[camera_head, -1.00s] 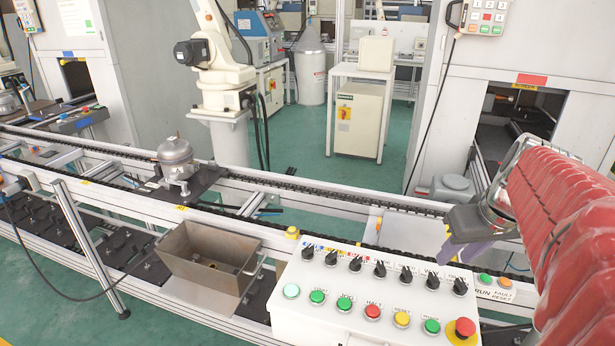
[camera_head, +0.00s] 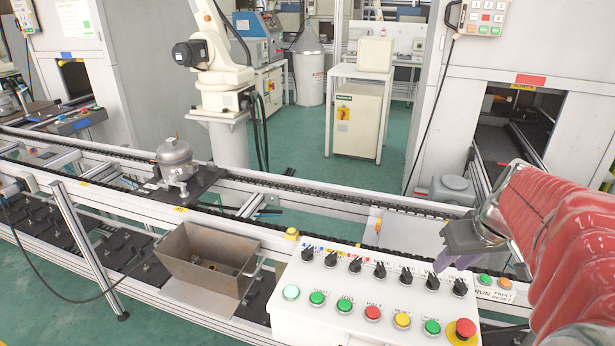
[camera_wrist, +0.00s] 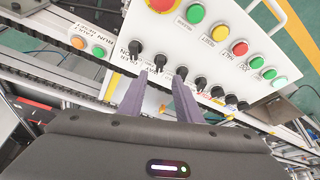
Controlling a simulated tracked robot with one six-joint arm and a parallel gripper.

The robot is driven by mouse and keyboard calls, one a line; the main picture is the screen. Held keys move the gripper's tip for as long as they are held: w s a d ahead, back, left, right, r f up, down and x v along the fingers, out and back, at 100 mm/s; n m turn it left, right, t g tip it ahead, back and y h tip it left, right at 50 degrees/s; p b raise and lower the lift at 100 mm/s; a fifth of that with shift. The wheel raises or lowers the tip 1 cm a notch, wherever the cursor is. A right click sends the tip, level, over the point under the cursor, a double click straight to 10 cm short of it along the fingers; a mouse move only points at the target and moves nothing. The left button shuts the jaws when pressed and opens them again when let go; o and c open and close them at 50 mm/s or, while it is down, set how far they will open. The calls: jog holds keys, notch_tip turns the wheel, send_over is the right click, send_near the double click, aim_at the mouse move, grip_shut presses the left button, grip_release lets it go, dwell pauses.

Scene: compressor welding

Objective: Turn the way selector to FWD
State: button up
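A white control panel (camera_head: 385,300) carries a row of black selector knobs above coloured push buttons. The labels are too small to read, so I cannot tell which knob is the way selector. My gripper (camera_head: 442,266) hangs over the right end of the row, close to the second knob from the right (camera_head: 432,280). In the wrist view the two purple fingers of my gripper (camera_wrist: 160,75) are apart, with nothing between them. That knob (camera_wrist: 160,57) shows just past the fingertips, in line with the gap. Contact with it is not visible.
A red emergency button (camera_head: 462,330) and orange and green RUN/RESET buttons (camera_head: 494,281) are close to the gripper. Behind the panel runs a conveyor (camera_head: 330,208) with a grey compressor (camera_head: 176,162). A metal bin (camera_head: 207,262) stands left of the panel.

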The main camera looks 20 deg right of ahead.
aim_at(434, 279)
jog(key=x, duration=0.8)
jog(key=shift+f, duration=0.2)
jog(key=shift+c, duration=0.5)
jog(key=shift+a, duration=0.1)
grip_shut()
